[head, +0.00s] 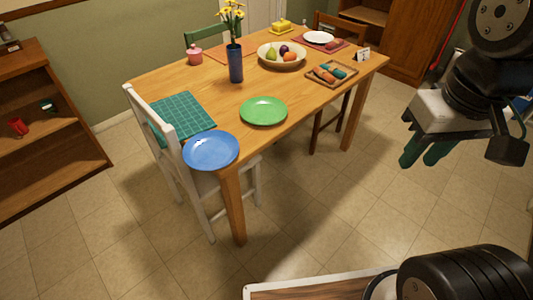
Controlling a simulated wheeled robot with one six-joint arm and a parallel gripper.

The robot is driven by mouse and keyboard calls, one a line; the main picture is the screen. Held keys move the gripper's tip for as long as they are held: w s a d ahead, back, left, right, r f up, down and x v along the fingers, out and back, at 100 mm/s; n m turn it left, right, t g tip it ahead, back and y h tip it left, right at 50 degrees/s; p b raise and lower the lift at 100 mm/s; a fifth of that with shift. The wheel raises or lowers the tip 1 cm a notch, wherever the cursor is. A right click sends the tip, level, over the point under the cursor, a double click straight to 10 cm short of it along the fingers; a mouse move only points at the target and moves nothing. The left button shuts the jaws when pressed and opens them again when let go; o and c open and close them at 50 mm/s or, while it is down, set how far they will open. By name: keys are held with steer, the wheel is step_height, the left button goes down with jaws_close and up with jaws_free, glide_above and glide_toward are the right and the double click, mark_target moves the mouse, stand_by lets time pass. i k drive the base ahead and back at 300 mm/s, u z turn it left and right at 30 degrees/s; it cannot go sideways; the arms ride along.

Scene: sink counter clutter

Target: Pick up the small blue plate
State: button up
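The blue plate (211,150) lies flat and face up at the near left corner of the wooden dining table (165,80). Its near edge reaches the table's edge, and nothing lies on it. My gripper (424,158), with green fingers under a pale body, is in the air at the right of the head view. It is well away from the plate and to its right. Its fingers look slightly apart with nothing between them.
A green plate (264,111) lies right of the blue plate, and a green mat (180,115) behind it. A white chair (172,165) stands against the table's left end. A blue vase (236,64) and fruit bowl (282,54) stand farther back. Floor (330,210) in front is clear.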

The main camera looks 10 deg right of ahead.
mark_target(212, 150)
steer(key=z, duration=0.6)
steer(key=k, duration=0.85)
steer(key=z, duration=0.6)
steer(key=i, duration=1.1)
steer(key=u, duration=0.7)
steer(key=i, duration=0.75)
steer(key=u, duration=1.35)
steer(key=i, duration=0.45)
steer(key=u, duration=0.5)
